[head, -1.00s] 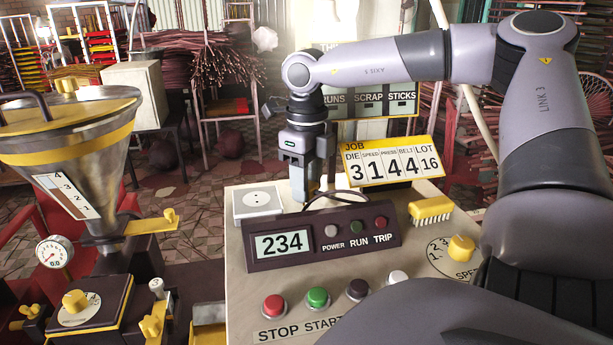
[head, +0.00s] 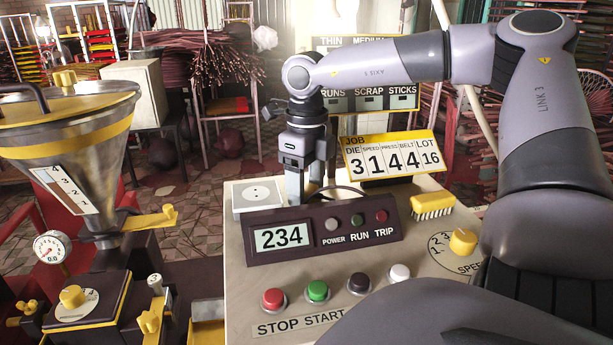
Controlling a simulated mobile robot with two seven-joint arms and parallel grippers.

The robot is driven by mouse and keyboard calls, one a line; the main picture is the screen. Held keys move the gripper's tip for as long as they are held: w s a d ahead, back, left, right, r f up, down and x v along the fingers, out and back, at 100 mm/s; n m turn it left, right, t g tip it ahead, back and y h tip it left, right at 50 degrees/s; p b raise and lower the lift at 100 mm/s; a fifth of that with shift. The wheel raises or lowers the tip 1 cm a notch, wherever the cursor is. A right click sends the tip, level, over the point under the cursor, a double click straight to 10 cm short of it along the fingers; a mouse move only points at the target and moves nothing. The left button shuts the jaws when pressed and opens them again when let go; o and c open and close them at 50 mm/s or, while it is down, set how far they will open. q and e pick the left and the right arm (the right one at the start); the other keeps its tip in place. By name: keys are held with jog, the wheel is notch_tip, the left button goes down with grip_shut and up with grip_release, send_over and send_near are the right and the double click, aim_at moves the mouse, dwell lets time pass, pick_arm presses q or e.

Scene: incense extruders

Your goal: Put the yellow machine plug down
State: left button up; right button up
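The yellow machine plug is not clearly visible. My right gripper (head: 305,190) points down behind the dark display panel (head: 322,235), just right of the white socket plate (head: 257,197). Its fingertips are hidden by the panel, so I cannot tell whether they hold anything. A dark cable (head: 345,188) arcs from beside the fingers behind the panel. My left gripper is not in view.
A job board (head: 390,157) stands right of the gripper, and a yellow-backed brush (head: 432,207) lies to its right. Several buttons (head: 317,291) and a yellow knob (head: 463,241) are on the console. A metal hopper (head: 70,150) stands at the left.

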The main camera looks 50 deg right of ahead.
aim_at(307, 186)
jog(key=shift+r+p, duration=0.5)
notch_tip(307, 186, up, 12)
jog(key=shift+r, duration=0.15)
dwell(0.7)
